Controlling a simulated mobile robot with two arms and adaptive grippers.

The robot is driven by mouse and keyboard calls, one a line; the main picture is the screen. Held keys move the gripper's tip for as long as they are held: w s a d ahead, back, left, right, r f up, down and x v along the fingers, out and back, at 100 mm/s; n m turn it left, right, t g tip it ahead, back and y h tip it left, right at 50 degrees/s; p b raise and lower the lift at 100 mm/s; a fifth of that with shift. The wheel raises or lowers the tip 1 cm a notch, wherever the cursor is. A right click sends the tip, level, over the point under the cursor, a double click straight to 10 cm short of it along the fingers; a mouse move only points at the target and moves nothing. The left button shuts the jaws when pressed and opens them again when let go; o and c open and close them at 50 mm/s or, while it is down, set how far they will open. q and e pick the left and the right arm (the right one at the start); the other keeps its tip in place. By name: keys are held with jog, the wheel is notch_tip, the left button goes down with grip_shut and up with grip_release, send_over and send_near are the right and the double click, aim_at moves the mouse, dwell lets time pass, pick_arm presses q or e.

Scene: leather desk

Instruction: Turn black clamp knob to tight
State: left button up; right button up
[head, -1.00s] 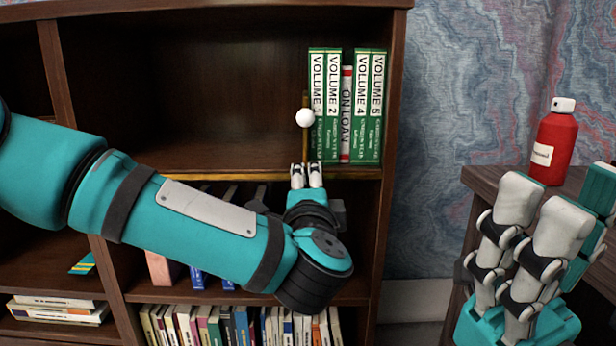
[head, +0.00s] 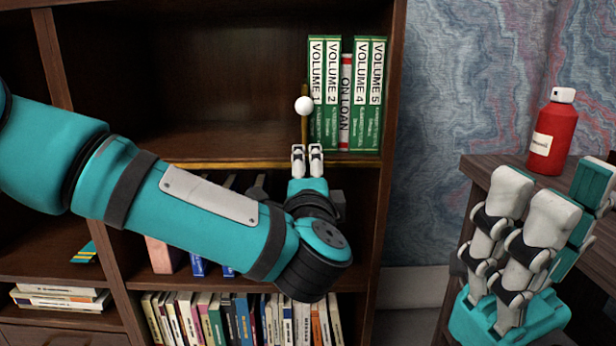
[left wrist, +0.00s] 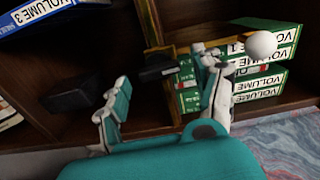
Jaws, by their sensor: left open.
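A black part (head: 258,188), which looks like the clamp with its knob, is below the brass-edged shelf in the head view, partly hidden by my left arm. In the left wrist view, one black piece (left wrist: 158,69) lies at the shelf edge between my fingers, and another dark block (left wrist: 72,98) is further left; I cannot tell which is the knob. My left gripper (head: 307,160) is open at the shelf edge, fingers pointing up, just below the white ball (head: 304,105) on its brass rod. It appears empty. My right gripper (head: 532,195) is open and empty at the lower right.
Green volumes (head: 325,90) and a white-and-red ON LOAN book (head: 346,100) stand on the shelf behind the ball. A lower row of books (head: 240,318) is under my left arm. A red bottle (head: 553,135) stands on the desk (head: 482,175) at right. The upper shelf's left side is clear.

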pick_arm(q)
jog(key=s, duration=1.2)
